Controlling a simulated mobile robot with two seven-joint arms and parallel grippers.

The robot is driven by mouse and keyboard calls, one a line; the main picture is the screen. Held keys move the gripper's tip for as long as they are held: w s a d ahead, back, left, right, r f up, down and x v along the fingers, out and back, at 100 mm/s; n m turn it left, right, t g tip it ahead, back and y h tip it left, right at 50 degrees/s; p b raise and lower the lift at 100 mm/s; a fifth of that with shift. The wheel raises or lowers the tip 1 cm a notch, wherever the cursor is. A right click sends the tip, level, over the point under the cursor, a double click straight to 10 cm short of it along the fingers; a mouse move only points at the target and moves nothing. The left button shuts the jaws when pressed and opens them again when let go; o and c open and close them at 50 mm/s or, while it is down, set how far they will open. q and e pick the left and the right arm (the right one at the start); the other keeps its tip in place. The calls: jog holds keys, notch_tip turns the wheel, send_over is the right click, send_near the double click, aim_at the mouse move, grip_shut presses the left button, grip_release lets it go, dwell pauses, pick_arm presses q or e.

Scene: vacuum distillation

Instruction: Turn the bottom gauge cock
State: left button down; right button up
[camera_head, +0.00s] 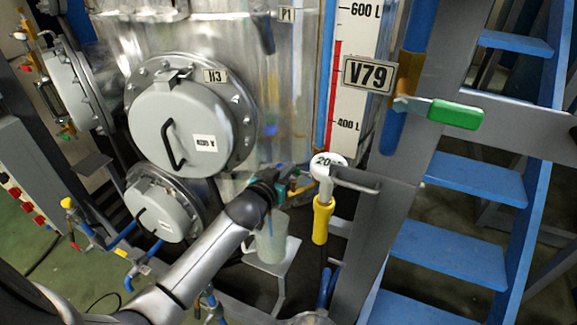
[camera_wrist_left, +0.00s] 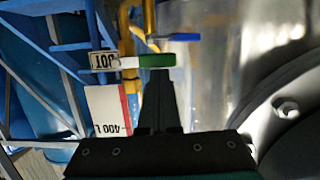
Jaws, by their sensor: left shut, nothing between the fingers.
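In the left wrist view, which is upside down, a green-handled cock (camera_wrist_left: 157,60) sits beside a small tag (camera_wrist_left: 104,60) at the lower end of the gauge scale board (camera_wrist_left: 105,110). My left gripper (camera_wrist_left: 158,82) is shut and empty, its tips close to the green handle; I cannot tell whether they touch. In the head view my left gripper (camera_head: 268,182) is in front of the tank's lower wall, left of small coloured fittings (camera_head: 296,185) below the scale board (camera_head: 352,60). The cock itself is mostly hidden there. My right gripper is not in view.
Blue stairs (camera_head: 450,240) stand right; a round hatch (camera_head: 190,130) is left.

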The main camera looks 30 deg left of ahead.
pick_arm(q)
jog(key=s+r+p, duration=0.5)
jog(key=s+r, duration=0.1)
jog(key=s, duration=0.3)
jog(key=shift+s+d+r, duration=0.25)
jog(key=shift+s, duration=0.15)
dwell(0.6)
